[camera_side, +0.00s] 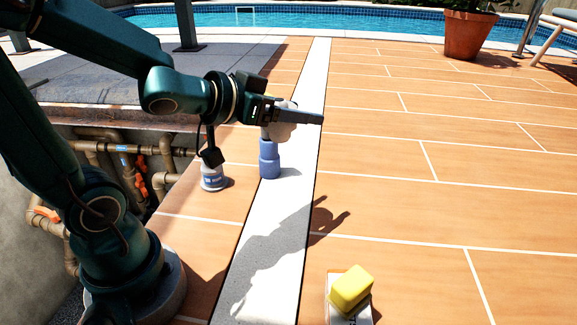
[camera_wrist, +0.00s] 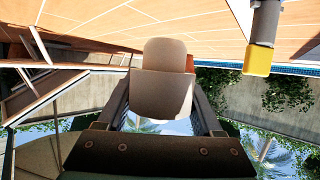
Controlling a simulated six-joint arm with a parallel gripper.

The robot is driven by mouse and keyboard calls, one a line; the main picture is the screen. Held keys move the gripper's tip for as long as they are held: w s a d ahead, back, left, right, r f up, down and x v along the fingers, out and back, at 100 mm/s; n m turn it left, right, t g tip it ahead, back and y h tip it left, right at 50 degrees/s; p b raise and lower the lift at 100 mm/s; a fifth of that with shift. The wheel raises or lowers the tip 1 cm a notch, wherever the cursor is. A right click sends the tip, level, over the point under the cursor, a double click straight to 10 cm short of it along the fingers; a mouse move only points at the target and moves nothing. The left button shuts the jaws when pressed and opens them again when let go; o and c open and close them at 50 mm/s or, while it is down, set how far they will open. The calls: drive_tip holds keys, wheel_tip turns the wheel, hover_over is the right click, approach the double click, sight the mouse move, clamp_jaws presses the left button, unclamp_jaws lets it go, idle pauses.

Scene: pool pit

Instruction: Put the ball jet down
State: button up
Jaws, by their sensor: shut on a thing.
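My gripper (camera_side: 300,115) reaches out level over the pale stone strip, pointing right. It is shut on a pale, rounded piece, which I take to be the ball jet (camera_side: 283,129); the jaws hide part of it in the side view. In the wrist view, the beige ball jet (camera_wrist: 163,82) sits between the two dark fingers of my gripper (camera_wrist: 161,88), its rounded end beyond them. A blue stepped cylinder (camera_side: 269,160) stands upright on the strip just below. I cannot tell whether the ball jet touches it.
A grey jar with a blue label (camera_side: 213,178) stands left of the strip, beside the open pit with brown pipes (camera_side: 135,150). A yellow block (camera_side: 351,287) sits on a white box at the front. A potted plant (camera_side: 468,35) stands far back. The orange tiles (camera_side: 440,170) at right are clear.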

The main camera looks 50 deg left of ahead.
drive_tip(key=shift+s+d+f, duration=0.25)
drive_tip(key=shift+s+d, duration=0.05)
drive_tip(key=shift+s, duration=0.2)
drive_tip(key=shift+w+d+r+m+h, duration=0.15)
drive_tip(key=shift+d+r+m+h, duration=0.15)
drive_tip(key=shift+d+r, duration=0.05)
drive_tip(key=w+d+r+m+g+h, duration=0.2)
drive_tip(key=w+d+m+h, duration=0.1)
drive_tip(key=w+m+h, duration=0.25)
wheel_tip(320, 180, down, 10)
drive_tip(key=w+a+m+g+h, duration=0.1)
drive_tip(key=a+m+h, duration=0.1)
drive_tip(key=h, duration=0.1)
drive_tip(key=w+d+f, duration=0.1)
drive_tip(key=d+f, duration=0.1)
drive_tip(key=d, duration=0.1)
drive_tip(key=w+d+f, duration=0.1)
drive_tip(key=d+f, duration=0.1)
drive_tip(key=d, duration=0.2)
drive_tip(key=w+d+f, duration=0.1)
drive_tip(key=d+f, duration=0.1)
drive_tip(key=d, duration=0.2)
drive_tip(key=shift+f, duration=2.3)
drive_tip(key=shift+f, duration=0.1)
